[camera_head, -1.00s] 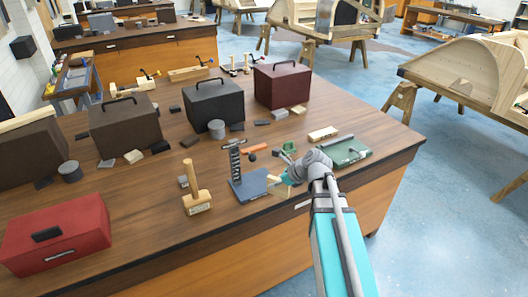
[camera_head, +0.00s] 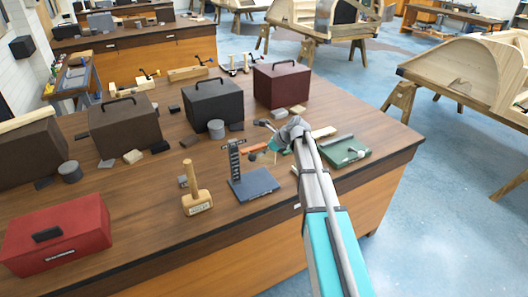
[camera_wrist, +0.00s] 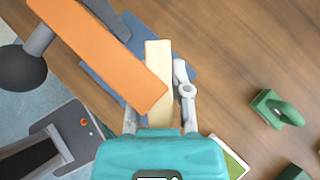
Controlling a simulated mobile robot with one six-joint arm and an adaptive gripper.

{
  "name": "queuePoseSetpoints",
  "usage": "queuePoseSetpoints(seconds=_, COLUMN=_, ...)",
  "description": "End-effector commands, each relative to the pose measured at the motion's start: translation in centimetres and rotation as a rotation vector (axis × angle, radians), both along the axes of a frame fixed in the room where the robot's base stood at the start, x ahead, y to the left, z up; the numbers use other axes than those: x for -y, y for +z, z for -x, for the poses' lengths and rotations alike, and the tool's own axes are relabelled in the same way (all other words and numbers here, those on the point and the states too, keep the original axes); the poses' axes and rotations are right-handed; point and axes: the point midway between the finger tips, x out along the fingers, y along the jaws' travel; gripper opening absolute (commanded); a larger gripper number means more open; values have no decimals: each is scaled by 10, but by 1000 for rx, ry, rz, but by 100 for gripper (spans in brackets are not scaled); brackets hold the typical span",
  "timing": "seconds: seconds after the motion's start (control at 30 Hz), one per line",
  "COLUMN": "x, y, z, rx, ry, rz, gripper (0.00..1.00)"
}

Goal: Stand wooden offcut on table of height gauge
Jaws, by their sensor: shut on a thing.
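The wooden offcut (camera_wrist: 156,75) is a pale, straight bar in the wrist view. My gripper (camera_wrist: 159,105) is shut on it, with a grey finger on each side. In the head view my gripper (camera_head: 270,154) is to the right of the height gauge and a little behind its base, and the offcut is too small to make out clearly. The height gauge has a dark upright column (camera_head: 235,162) and a flat blue table (camera_head: 256,185) that looks bare. In the wrist view this blue table (camera_wrist: 130,72) lies beyond the offcut, partly covered by an orange bar.
The orange bar (camera_wrist: 100,50) crosses the wrist view at left. A green tool (camera_wrist: 280,108) lies right of my gripper. A wooden mallet (camera_head: 196,198) stands left of the gauge. A green board (camera_head: 347,150) lies to the right; toolboxes (camera_head: 214,102) stand behind.

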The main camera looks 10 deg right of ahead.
Motion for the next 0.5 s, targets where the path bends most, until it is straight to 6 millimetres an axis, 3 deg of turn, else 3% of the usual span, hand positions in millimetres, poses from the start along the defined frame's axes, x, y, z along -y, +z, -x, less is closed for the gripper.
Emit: queuePoseSetpoints(seconds=0.5, x=-1, y=-15, z=-1, rx=2, ry=-1, rz=-1, gripper=0)
